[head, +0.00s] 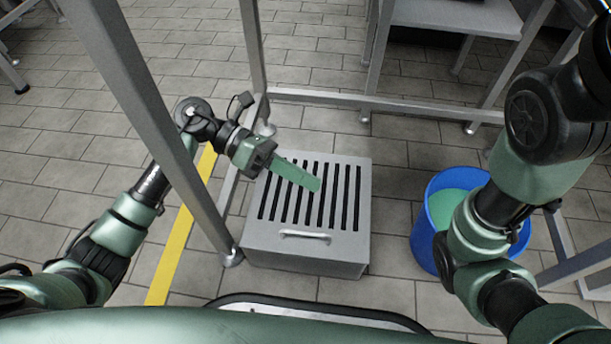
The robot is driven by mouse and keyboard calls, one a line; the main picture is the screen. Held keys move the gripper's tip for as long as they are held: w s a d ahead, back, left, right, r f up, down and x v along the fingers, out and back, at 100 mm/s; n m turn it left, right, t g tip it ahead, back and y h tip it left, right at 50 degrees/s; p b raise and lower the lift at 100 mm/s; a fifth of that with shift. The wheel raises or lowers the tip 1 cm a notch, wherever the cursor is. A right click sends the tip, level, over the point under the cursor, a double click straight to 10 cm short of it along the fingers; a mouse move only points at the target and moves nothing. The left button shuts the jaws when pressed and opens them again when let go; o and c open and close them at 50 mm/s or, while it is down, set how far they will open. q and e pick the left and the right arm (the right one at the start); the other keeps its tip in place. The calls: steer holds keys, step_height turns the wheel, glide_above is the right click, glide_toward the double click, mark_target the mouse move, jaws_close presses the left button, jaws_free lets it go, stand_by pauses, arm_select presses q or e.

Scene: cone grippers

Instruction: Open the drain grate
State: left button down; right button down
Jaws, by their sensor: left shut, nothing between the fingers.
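The drain grate (351,183) is a light grey slotted top on a low grey box (305,258) on the floor, in the middle of the head view. It lies flat, with dark slots running front to back. A small bar handle (305,235) sits near its front edge. My left gripper (312,185) reaches in from the left over the grate. Its green tapered fingers are shut and empty, pointing right across the slots, behind the handle. I cannot tell whether they touch the grate. My right gripper is out of view; only my right arm shows, at the right.
A metal frame's legs (256,55) stand left of and behind the box. A blue bucket (425,238) with green contents stands to the right, partly behind my right arm. A yellow stripe (172,257) runs along the tiled floor at left. A steel table (455,15) stands behind.

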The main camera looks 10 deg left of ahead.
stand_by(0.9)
arm_select(q)
steer(key=c, duration=1.5)
jaws_free()
steer(key=shift+p+v, duration=1.9)
steer(key=shift+v, duration=2.05)
